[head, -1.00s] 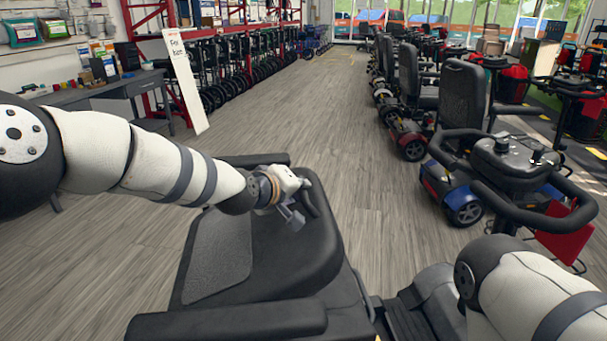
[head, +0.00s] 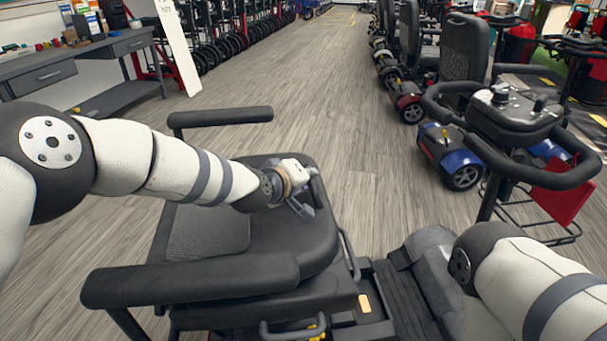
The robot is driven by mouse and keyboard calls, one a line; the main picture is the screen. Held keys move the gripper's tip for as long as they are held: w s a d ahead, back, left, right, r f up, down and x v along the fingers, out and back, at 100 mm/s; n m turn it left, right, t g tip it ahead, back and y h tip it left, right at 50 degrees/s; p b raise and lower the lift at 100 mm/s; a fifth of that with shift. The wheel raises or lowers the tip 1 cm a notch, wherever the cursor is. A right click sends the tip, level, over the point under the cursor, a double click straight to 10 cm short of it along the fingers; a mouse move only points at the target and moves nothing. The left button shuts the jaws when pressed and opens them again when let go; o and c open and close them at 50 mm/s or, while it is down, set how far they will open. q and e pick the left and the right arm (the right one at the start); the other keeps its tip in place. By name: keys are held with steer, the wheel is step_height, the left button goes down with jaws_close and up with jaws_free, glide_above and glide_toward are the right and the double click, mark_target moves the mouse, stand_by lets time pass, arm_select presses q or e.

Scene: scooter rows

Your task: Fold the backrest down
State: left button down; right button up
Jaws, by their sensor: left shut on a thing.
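The backrest (head: 275,240) of the near scooter is black with a grey panel (head: 208,232). It lies folded forward, nearly flat, between the two armrests. A dark handle (head: 319,192) sits at its right end. My left gripper (head: 304,208) is at that end, shut on the handle; the exact contact is partly hidden by the fingers. The seat under the backrest is mostly hidden. My right arm comes in at the lower right, but its gripper is out of view.
The far armrest (head: 220,117) and near armrest (head: 190,280) flank the backrest. A blue scooter (head: 455,153) stands to the right, near a black handlebar (head: 508,120). A grey workbench (head: 85,70) stands at the left. The floor beyond the seat is clear.

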arm_select(q)
steer(key=shift+w+d+r, duration=0.1)
steer(key=shift+d+r, duration=0.35)
steer(key=shift+r, duration=0.2)
steer(key=c, duration=1.7)
jaws_free()
steer(key=shift+o, duration=0.7)
steer(key=shift+d, duration=0.2)
steer(key=shift+f, duration=0.15)
steer(key=shift+a+f, duration=0.15)
steer(key=shift+a, duration=0.1)
steer(key=shift+a, duration=0.1)
steer(key=v, duration=1.2)
steer(key=shift+f, duration=0.15)
